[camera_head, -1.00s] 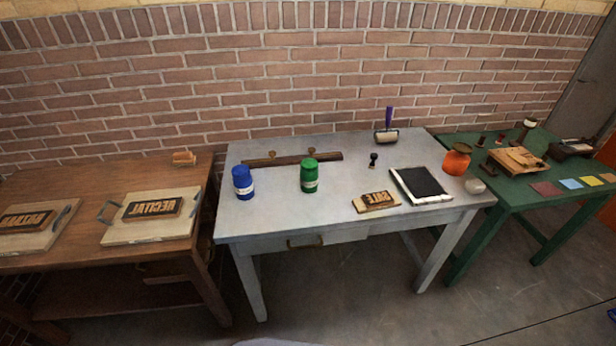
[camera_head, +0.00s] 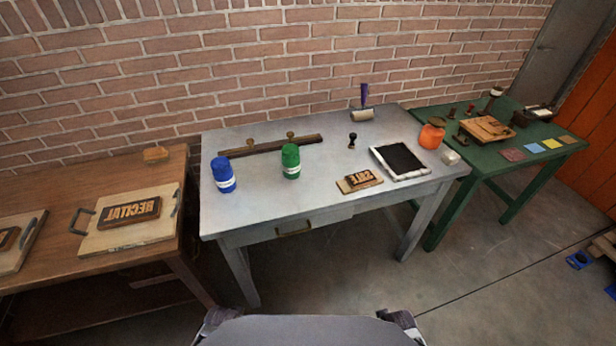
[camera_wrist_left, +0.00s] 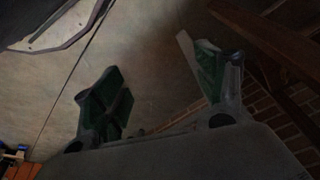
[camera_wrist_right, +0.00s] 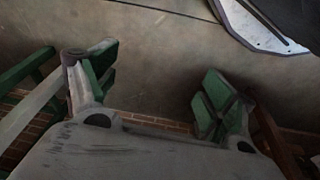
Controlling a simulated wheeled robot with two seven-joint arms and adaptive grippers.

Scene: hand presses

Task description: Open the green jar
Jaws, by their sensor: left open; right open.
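The green jar (camera_head: 291,161) stands upright with its lid on, near the left-middle of the grey table (camera_head: 330,199). It has a white label band. A blue jar (camera_head: 222,174) of similar shape stands to its left. In the left wrist view my left gripper (camera_wrist_left: 155,85) is open and empty, with its fingers wide apart over the floor. In the right wrist view my right gripper (camera_wrist_right: 160,80) is open and empty, also over the floor. Neither gripper shows in the head view, and neither wrist view shows the jar.
A wooden bar (camera_head: 265,146) lies behind the jars. A letter block (camera_head: 359,181), an ink slab (camera_head: 400,160), a small stamp (camera_head: 352,141), a roller (camera_head: 362,115) and an orange jar (camera_head: 432,133) are to the right. A brown table (camera_head: 160,250) and green table (camera_head: 520,150) flank the grey one.

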